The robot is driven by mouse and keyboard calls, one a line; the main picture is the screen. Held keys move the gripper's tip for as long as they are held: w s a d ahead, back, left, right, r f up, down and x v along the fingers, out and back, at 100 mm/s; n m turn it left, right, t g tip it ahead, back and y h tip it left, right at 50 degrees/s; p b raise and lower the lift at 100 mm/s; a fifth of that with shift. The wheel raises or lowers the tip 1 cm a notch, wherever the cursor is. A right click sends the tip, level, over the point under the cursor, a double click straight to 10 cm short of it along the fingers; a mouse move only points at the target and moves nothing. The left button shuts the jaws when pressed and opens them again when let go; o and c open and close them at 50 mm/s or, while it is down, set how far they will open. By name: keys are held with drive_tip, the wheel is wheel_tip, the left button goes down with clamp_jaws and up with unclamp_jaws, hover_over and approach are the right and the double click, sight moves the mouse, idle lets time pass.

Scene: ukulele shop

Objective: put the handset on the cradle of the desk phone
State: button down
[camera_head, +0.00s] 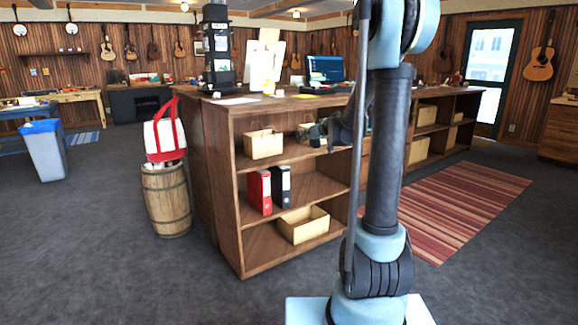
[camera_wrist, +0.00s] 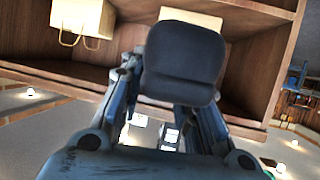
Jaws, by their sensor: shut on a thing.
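In the wrist view a dark grey, rounded thing, seemingly one end of the handset (camera_wrist: 183,62), is between the fingers of my gripper (camera_wrist: 167,97). My gripper is shut on it. The rest of the handset is hidden or foreshortened. In the head view my gripper (camera_head: 318,131) is in front of the wooden counter's upper shelf, below the top, partly behind my arm. I cannot make out the handset clearly there. I cannot pick out the desk phone or its cradle in either view.
The wooden counter (camera_head: 212,150) holds a paper bag (camera_head: 263,143), red (camera_head: 259,192) and black (camera_head: 281,186) binders and an open box (camera_head: 303,224). A barrel (camera_head: 166,200) is left; open floor lies in front.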

drive_tip(key=d+f+m+h, duration=0.1)
drive_tip(key=d+f, duration=0.8)
drive_tip(key=f, duration=0.5)
drive_tip(key=shift+s+d+f, duration=0.2)
drive_tip(key=shift+s+d, duration=0.1)
drive_tip(key=shift+d, duration=0.05)
